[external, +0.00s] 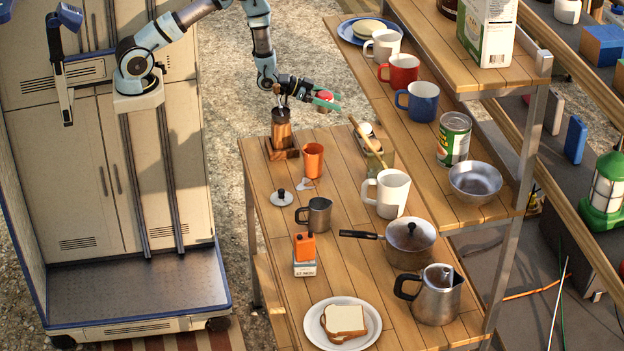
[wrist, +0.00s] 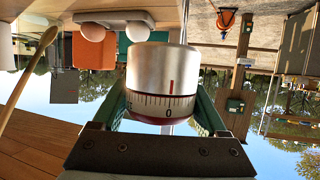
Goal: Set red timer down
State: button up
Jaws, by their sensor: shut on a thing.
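The red timer (external: 323,96) is small and partly hidden between my fingers in the external view. In the wrist view the timer (wrist: 163,80) shows a silver drum with a numbered scale, a red mark and a red part at its lower edge. My gripper (external: 327,101) is shut on it; the green fingers also show on both sides of it in the wrist view (wrist: 162,108). My gripper holds the timer in the air near the far end of the lower wooden table (external: 352,240), right of the wooden coffee grinder (external: 282,132).
An orange cup (external: 313,160), an egg holder (external: 375,158) with a wooden spoon (external: 366,138) and a white mug (external: 387,194) stand nearby. A metal pitcher (external: 317,216), pot (external: 408,244) and kettle (external: 435,296) stand nearer. A raised shelf (external: 432,160) with mugs borders the right.

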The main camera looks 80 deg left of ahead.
jog(key=w+d+r+m+h+p, duration=0.15)
jog(key=w+d+r, duration=0.25)
jog(key=w+r, duration=0.4)
jog(key=w+d+r+n+y, duration=0.1)
jog(key=w+d+r, duration=0.15)
jog(key=d, duration=0.75)
jog(key=s+d+r+n+y, duration=0.1)
jog(key=s+d+r, duration=0.15)
jog(key=d, duration=1.15)
jog(key=n+y, duration=0.4)
jog(key=y, duration=0.1)
send_over(338, 195)
notch_tip(338, 195, down, 12)
jog(key=shift+f+b, duration=1.6)
jog(key=shift+f, duration=1.85)
jog(key=shift+f+b, duration=0.4)
jog(key=shift+f, duration=0.05)
